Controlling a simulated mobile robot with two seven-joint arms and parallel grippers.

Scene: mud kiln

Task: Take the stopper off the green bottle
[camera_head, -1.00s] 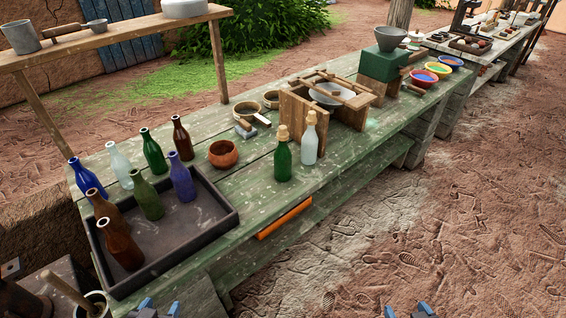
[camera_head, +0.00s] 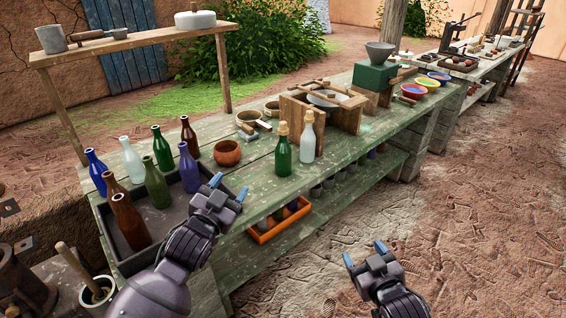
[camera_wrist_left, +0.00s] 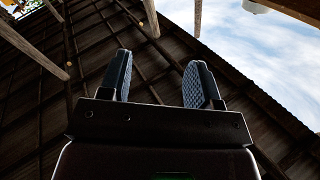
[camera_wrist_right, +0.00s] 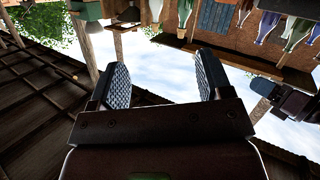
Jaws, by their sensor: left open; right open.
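The green bottle (camera_head: 282,155) stands upright near the front edge of the green worktable (camera_head: 330,180), with a tan stopper (camera_head: 283,129) in its neck. A clear bottle (camera_head: 308,142) with a similar stopper (camera_head: 309,117) stands just right of it. My left gripper (camera_head: 228,187) is open and empty over the table's front edge, left of and nearer than the green bottle. My right gripper (camera_head: 364,251) is open and empty in front of the table, over the ground. The wrist views show only empty fingers, with no stopper between them.
A dark tray (camera_head: 212,184) with several unstoppered bottles is at the left. An orange crate (camera_head: 262,237) sits on the lower shelf. The ground at right is clear.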

